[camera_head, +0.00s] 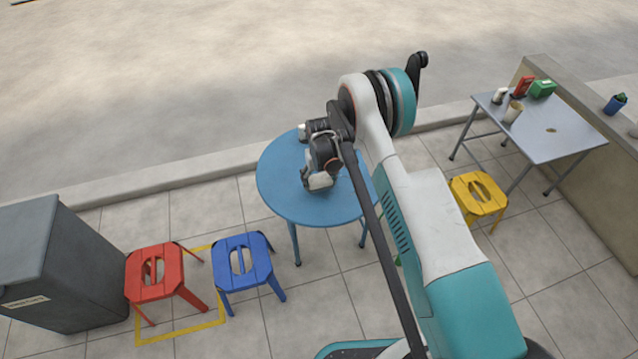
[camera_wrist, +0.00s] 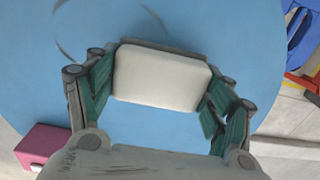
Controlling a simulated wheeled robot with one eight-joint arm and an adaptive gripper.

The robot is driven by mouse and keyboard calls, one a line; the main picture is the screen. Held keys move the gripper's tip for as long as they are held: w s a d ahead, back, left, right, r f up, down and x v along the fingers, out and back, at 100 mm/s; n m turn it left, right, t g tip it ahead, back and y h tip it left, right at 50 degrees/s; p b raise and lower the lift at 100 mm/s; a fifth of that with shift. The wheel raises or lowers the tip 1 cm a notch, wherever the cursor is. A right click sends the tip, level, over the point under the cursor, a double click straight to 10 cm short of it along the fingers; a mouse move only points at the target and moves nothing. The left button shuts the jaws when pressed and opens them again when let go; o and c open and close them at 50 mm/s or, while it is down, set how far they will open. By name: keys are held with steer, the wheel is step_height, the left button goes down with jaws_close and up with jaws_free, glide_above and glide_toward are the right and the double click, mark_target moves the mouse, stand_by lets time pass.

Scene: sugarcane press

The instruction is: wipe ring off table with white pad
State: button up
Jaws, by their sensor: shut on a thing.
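My gripper (camera_head: 322,168) is low over the round blue table (camera_head: 285,195). In the wrist view my gripper (camera_wrist: 160,82) is shut on a white pad (camera_wrist: 160,78), a rounded block held between the two green-lined fingers. The blue tabletop (camera_wrist: 240,30) fills most of that view. A thin grey curved mark, part of the ring (camera_wrist: 64,50), shows on the tabletop beyond the pad, at the upper left. The rest of the ring is out of frame or hidden. I cannot tell whether the pad touches the table.
A pink box (camera_wrist: 42,143) shows at the lower left of the wrist view. A red stool (camera_head: 153,271) and a blue stool (camera_head: 242,262) stand left of the table. A yellow stool (camera_head: 478,195) and a grey table (camera_head: 560,140) with small items stand right. A grey cabinet (camera_head: 70,265) is far left.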

mark_target(319, 178)
steer(key=shift+r+p, duration=0.7)
steer(key=shift+r, duration=1.85)
